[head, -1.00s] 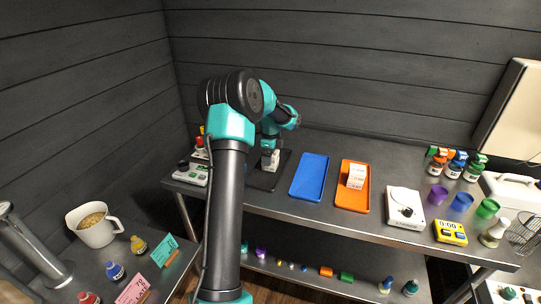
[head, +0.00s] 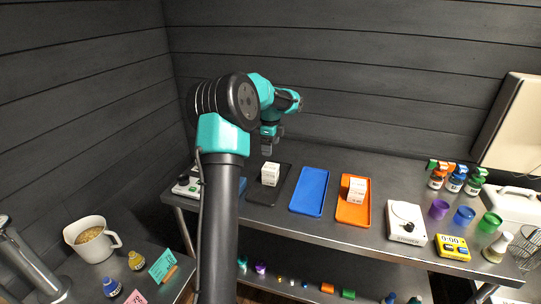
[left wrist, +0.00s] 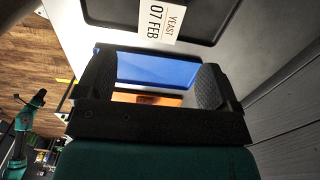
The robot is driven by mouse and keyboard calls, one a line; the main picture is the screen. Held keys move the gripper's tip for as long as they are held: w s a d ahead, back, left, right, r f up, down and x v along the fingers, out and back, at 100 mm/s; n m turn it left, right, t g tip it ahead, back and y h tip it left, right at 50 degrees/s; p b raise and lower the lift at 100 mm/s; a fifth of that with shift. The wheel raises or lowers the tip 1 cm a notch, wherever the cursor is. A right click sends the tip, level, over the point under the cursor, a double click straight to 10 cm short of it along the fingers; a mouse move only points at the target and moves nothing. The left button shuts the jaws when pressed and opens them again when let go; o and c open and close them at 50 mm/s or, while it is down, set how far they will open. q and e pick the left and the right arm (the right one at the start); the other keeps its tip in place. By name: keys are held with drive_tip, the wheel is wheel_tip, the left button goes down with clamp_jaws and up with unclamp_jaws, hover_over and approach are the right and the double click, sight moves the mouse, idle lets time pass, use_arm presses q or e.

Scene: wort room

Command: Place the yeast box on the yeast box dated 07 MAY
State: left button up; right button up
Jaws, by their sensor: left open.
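A white yeast box (head: 270,174) stands on the black tray (head: 283,186). In the left wrist view its label (left wrist: 160,22) reads YEAST 07 FEB. My left gripper (head: 268,148) is just above and behind this box in the head view, open and apart from it. In the left wrist view nothing is between its fingers (left wrist: 154,85). Another white box or stack (head: 357,189) stands on the orange tray (head: 352,215); its print is too small to read. No date 07 MAY is readable. My right gripper is not in view.
An empty blue tray (head: 310,190) lies between the black and orange trays. A white scale (head: 405,222), a yellow timer (head: 452,247) and coloured cups (head: 464,215) stand to the right. Bottles (head: 456,179) stand at the back right. My left arm hides part of the bench's left end.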

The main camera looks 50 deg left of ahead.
use_arm(q)
drive_tip(key=shift+r, duration=0.5)
drive_tip(key=shift+f, duration=0.1)
